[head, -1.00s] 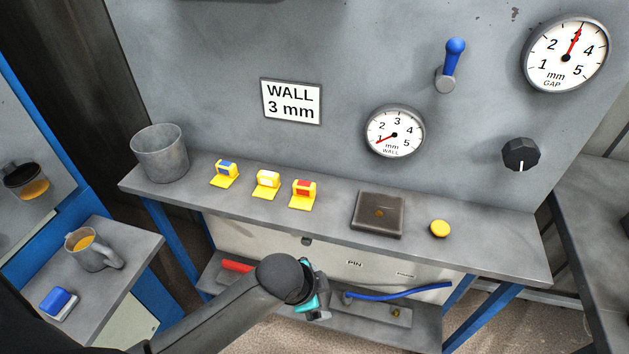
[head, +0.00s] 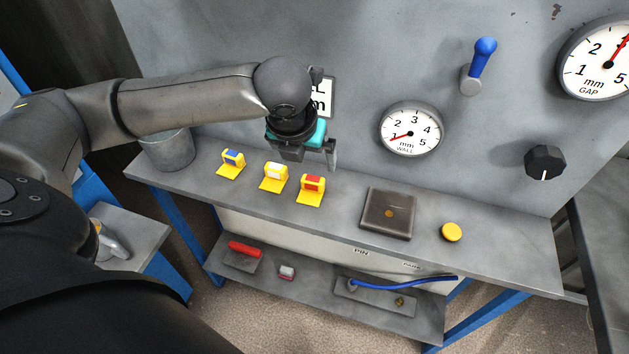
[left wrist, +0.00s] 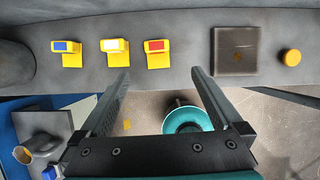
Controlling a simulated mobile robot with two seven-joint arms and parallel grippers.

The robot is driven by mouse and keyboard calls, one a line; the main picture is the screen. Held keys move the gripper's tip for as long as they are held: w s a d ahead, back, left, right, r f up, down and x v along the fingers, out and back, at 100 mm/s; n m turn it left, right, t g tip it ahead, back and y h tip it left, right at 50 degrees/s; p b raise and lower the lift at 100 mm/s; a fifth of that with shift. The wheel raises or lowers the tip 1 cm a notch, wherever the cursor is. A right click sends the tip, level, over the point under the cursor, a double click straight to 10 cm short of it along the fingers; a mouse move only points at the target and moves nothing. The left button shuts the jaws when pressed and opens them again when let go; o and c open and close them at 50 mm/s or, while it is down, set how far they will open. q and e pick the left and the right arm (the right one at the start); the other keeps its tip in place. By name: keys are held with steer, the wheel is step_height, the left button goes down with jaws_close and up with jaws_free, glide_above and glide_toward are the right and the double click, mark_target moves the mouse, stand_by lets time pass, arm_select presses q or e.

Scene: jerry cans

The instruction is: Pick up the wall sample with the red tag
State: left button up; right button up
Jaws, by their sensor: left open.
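The wall sample with the red tag (head: 312,187) is a small yellow piece standing on the grey shelf, rightmost of three alike samples. It also shows in the left wrist view (left wrist: 157,53), ahead of the fingertips and between their lines. The white-tagged sample (head: 274,177) and the blue-tagged sample (head: 231,163) stand to its left. My left gripper (head: 308,160) is open and empty, above and behind the samples in the head view. Its two fingers are spread apart in the left wrist view (left wrist: 157,78). My right gripper is not in view.
A dark square plate (head: 387,214) and a yellow button (head: 452,232) are right of the samples. A grey bucket (head: 168,150) stands at the shelf's left end. The wall panel with a wall gauge (head: 411,129) rises behind. A lower shelf (head: 310,301) holds small items.

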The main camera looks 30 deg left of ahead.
arm_select(q)
steer(key=b, duration=0.2)
glide_toward(312, 180)
steer(key=x, duration=0.4)
steer(key=shift+d+f, duration=0.35)
steer(key=shift+f, duration=0.1)
steer(key=shift+a+b+x, duration=0.2)
steer(key=shift+b+x, duration=0.35)
steer(key=shift+x, duration=0.9)
steer(key=shift+a+b+x, duration=0.15)
steer(key=shift+b+x, duration=0.4)
steer(key=shift+x, duration=0.9)
steer(key=shift+r, duration=0.1)
steer(key=shift+w, duration=0.1)
steer(key=c, duration=1.4)
steer(key=shift+r, duration=0.15)
